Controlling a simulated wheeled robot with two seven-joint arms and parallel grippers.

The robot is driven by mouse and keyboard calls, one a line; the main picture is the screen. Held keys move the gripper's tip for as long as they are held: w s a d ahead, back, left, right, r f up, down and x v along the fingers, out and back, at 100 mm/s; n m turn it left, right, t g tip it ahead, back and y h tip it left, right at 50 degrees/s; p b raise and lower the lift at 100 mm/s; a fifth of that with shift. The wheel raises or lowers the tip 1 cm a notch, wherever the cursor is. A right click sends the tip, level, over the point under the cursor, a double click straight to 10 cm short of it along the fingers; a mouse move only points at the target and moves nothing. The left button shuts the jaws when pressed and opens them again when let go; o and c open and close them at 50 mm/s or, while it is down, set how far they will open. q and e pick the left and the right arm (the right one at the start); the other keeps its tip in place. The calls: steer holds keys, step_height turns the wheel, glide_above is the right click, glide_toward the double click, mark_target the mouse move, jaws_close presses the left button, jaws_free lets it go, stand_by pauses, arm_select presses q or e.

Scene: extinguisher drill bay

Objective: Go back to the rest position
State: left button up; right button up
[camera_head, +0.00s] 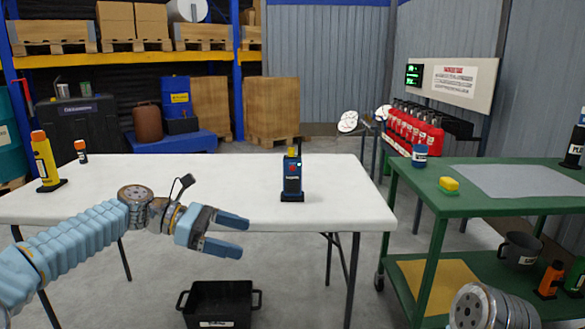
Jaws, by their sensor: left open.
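My left gripper (232,234) comes in from the left over the front part of the white table (225,170). It is open, its two blue fingers pointing right, with nothing between them. A dark blue device with a yellow top (292,175) stands upright on the table, apart from my left gripper and to its right. Part of my right arm (481,308) shows at the bottom right. My right gripper is out of the picture.
A yellow bottle (46,160) and a small dark bottle (82,151) stand at the table's left. A black bin (218,303) is on the floor below. A green cart (480,205) at the right holds a yellow sponge-like block (449,185). The table's middle is mostly clear.

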arm_select(q)
steer(key=s+d+f+m+y, duration=0.1)
steer(key=d+f+m+y, duration=0.1)
steer(key=f, duration=0.9)
steer(key=s+d+f+m+y, duration=0.1)
steer(key=d+f, duration=0.1)
steer(key=f, duration=0.9)
steer(key=s+d+f+m+y, duration=0.2)
steer(key=d+f, duration=0.1)
steer(key=f, duration=0.8)
steer(key=s+a+f+m+y, duration=0.2)
steer(key=s+f+m, duration=0.3)
steer(key=s+f, duration=0.4)
steer(key=s+a+f+m+y, duration=0.3)
steer(key=s+f+m, duration=0.3)
steer(key=s+f, duration=0.3)
steer(key=shift+s+a+t, duration=0.3)
steer(key=shift+s+a, duration=0.15)
steer(key=shift+s, duration=0.8)
